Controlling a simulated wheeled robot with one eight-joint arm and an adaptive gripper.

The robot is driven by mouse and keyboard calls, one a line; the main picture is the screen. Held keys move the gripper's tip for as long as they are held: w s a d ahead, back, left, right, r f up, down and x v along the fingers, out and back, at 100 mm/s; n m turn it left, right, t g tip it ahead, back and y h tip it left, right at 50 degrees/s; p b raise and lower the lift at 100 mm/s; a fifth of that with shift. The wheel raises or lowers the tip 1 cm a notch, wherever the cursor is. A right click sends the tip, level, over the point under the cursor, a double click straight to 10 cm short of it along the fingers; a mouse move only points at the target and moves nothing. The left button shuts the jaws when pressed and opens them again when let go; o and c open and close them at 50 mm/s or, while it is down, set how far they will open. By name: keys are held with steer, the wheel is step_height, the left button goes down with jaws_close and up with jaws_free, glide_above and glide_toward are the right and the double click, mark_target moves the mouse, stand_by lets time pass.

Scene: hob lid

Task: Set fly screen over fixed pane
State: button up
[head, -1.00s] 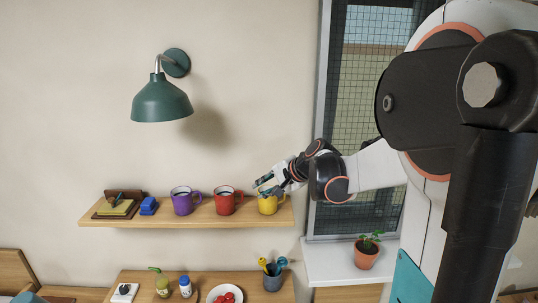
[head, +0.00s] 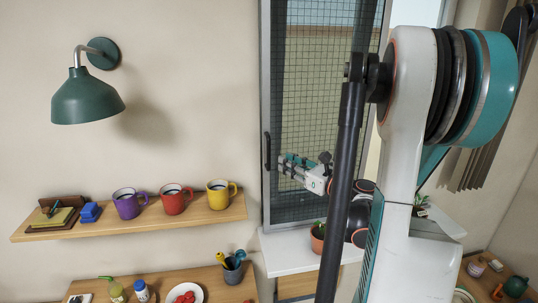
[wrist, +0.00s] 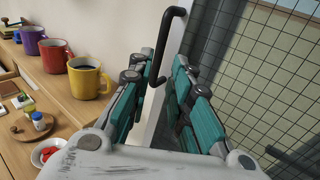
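The fly screen (head: 315,100) is a dark mesh panel in a grey frame, upright at the window. Its mesh also fills the right of the wrist view (wrist: 265,65). A black bar handle (head: 267,151) is on the frame's left upright; in the wrist view the handle (wrist: 170,38) shows between and beyond my fingertips. My gripper (head: 283,163) is open with teal finger pads, close to the handle; its fingers (wrist: 163,88) are spread and nothing is clamped. I cannot tell whether either finger touches the handle. A pale window part (head: 415,14) without visible mesh lies right, mostly hidden by my arm.
A wall shelf (head: 215,213) left of the window holds yellow (head: 218,195), red (head: 173,200) and purple (head: 127,204) mugs. A potted plant (head: 318,238) stands on the white sill (head: 285,257). A green lamp (head: 88,97) is on the wall.

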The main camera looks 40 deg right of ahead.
mark_target(269, 166)
steer(key=w, duration=0.9)
steer(key=shift+w+a, duration=0.15)
steer(key=shift+a, duration=0.05)
jaws_close()
